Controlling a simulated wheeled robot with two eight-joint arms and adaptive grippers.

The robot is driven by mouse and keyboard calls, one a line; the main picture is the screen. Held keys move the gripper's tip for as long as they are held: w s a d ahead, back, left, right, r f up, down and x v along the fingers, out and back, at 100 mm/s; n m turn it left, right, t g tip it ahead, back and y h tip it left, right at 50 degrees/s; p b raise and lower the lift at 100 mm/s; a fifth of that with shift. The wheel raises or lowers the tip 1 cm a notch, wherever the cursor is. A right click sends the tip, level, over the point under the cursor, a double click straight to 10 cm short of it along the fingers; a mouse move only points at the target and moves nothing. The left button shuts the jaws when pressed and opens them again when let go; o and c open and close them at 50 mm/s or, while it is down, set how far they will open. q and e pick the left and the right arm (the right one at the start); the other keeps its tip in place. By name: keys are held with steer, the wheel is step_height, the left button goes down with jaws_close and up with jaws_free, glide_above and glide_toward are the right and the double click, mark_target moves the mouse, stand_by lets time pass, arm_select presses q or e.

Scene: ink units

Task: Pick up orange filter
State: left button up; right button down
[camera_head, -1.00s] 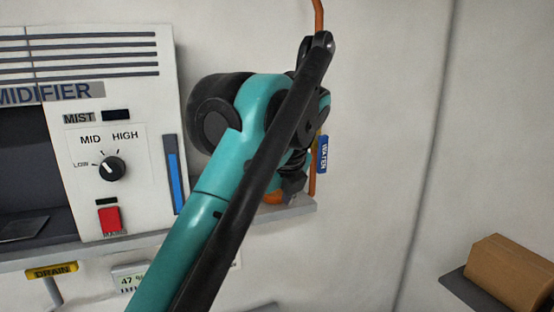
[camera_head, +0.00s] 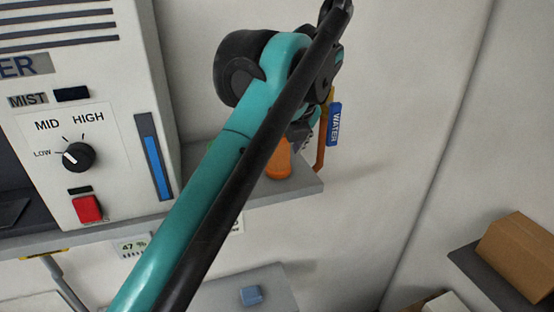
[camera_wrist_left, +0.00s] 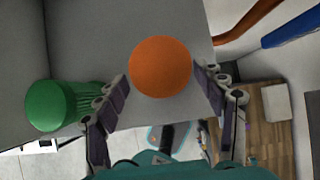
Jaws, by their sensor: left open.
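The orange filter (camera_head: 278,162) stands on the grey shelf beside the humidifier, partly covered by my left arm in the head view. In the left wrist view the orange filter (camera_wrist_left: 160,67) shows from above as a round orange top. My left gripper (camera_wrist_left: 164,82) is open, with one finger on each side of the filter in that view. I cannot tell whether the fingers touch it. In the head view my left gripper (camera_head: 306,130) is mostly hidden behind the arm. My right gripper is not in view.
A green ribbed cylinder (camera_wrist_left: 50,105) stands left of the filter. An orange pipe with a blue WATER tag (camera_head: 334,124) runs close to the right. The humidifier (camera_head: 110,130) bounds the left side. A cardboard box (camera_head: 517,255) sits on a lower shelf at right.

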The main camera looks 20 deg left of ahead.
arm_select(q)
steer(key=shift+w+a+f, duration=0.2)
steer(key=shift+w+f, duration=0.1)
steer(key=shift+f, duration=0.1)
steer(key=shift+s+f, duration=0.1)
steer(key=shift+s, duration=0.65)
steer(key=shift+w, duration=0.4)
steer(key=c, duration=1.3)
steer(key=shift+s, duration=0.1)
steer(key=shift+c, duration=0.2)
steer(key=shift+r, duration=0.2)
